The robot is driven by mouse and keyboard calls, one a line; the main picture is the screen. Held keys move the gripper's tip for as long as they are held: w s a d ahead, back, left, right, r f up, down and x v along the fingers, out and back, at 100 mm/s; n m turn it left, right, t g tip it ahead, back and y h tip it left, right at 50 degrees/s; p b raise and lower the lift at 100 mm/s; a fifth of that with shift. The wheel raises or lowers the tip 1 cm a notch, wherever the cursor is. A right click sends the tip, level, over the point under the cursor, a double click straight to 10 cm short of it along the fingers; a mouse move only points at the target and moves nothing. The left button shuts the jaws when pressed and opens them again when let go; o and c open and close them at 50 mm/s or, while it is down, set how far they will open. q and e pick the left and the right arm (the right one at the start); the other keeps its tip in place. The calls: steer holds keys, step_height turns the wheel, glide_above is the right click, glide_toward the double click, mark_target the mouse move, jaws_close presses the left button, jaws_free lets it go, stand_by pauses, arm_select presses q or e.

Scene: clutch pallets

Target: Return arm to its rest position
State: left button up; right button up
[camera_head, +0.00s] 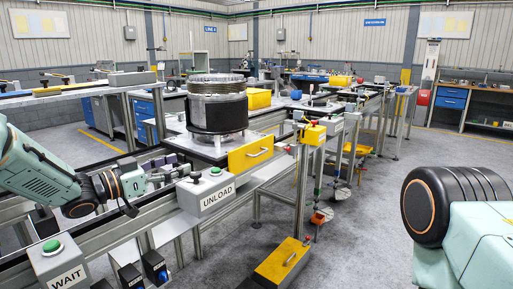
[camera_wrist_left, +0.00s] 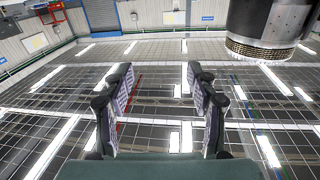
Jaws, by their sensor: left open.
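My left arm comes in from the left in the head view. Its gripper (camera_head: 176,174) is over the conveyor rail, near the UNLOAD button box (camera_head: 207,195); whether it touches the box I cannot tell. In the left wrist view the two fingers of this gripper (camera_wrist_left: 160,82) stand apart with nothing between them. A stack of round metal clutch parts (camera_head: 216,105) stands on a pallet (camera_head: 232,150) with a yellow handled front, beyond the gripper. Part of the stack shows at the top right of the wrist view (camera_wrist_left: 270,28). My right gripper is out of view.
A WAIT button box (camera_head: 60,262) with a green button stands at the lower left. Metal rails and posts run along the conveyor. Grey floor is clear at centre right. Workbenches line the back.

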arm_select(q)
step_height(320, 180, down, 11)
steer(key=s+n+t+y, duration=0.1)
steer(key=n+y, duration=0.4)
steer(key=s+f+n+g+y, duration=0.3)
steer(key=s+f+g+y, duration=0.15)
steer(key=s+f, duration=1.05)
steer(key=s+f+g+y, duration=0.1)
steer(key=s+f+g, duration=0.2)
steer(key=s, duration=0.8)
steer(key=s+a+f+n+g+y, duration=0.1)
steer(key=s+f+g, duration=0.2)
steer(key=s, duration=0.8)
steer(key=s+a+f+n+g+y, duration=0.1)
steer(key=s+f+g, duration=0.2)
steer(key=s+f, duration=0.4)
steer(key=s, duration=0.4)
steer(key=shift+y, duration=0.25)
